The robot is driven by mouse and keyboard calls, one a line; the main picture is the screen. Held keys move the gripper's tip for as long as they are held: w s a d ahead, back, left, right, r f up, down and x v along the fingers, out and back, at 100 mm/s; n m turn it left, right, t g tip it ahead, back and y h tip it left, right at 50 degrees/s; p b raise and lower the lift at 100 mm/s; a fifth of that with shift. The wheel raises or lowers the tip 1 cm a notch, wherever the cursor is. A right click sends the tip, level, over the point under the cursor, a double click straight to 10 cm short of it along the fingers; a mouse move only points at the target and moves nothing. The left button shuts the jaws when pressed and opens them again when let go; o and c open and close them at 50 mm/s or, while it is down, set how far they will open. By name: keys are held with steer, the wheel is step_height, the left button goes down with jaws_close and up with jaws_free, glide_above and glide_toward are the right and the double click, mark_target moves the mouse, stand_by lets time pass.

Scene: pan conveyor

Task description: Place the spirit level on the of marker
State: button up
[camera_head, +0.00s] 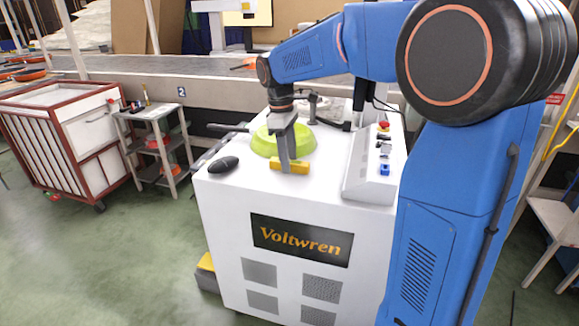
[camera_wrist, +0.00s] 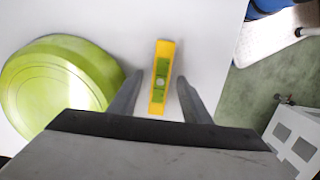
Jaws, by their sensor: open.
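The spirit level (camera_wrist: 162,75) is a short yellow bar with a green middle and a round vial. In the head view the level (camera_head: 291,167) lies on the white top of my base, in front of a lime-green round pan (camera_head: 263,145). My gripper (camera_wrist: 160,88) is open, with one finger on each side of the level in the wrist view and a gap to both. In the head view my gripper (camera_head: 287,160) points down at the level and hides part of it. I cannot make out the marker.
A black oval object (camera_head: 223,164) lies left of the level. A control box (camera_head: 372,170) with buttons stands to the right. The green pan also shows close by on the left in the wrist view (camera_wrist: 60,85). A conveyor (camera_head: 190,88) runs behind.

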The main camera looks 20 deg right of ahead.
steer(key=shift+f, duration=0.1)
jaws_close()
